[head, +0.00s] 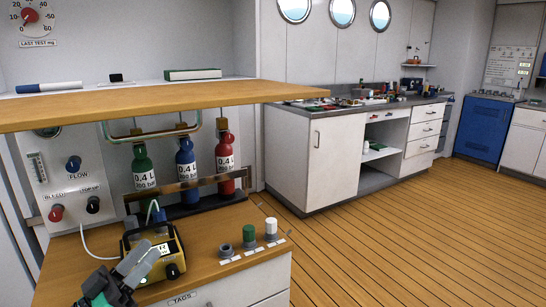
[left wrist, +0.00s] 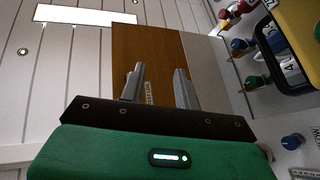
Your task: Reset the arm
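My left gripper (head: 138,262) is at the bottom left of the head view, above the front of the wooden counter (head: 205,275) and in front of the yellow device (head: 160,250). In the left wrist view its two grey fingers (left wrist: 158,88) stand apart with nothing between them, so it is open and empty. The green gripper body fills the bottom of that view. The wrist camera looks up at the underside of a wooden shelf (left wrist: 150,45). My right gripper is in neither view.
A wooden shelf (head: 160,100) overhangs the panel. Green, blue (head: 187,165) and red bottles stand behind the counter. The panel has several knobs, including a blue one (head: 73,163). Coloured caps (head: 249,233) stand on the counter's right. The plank floor (head: 400,230) is clear.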

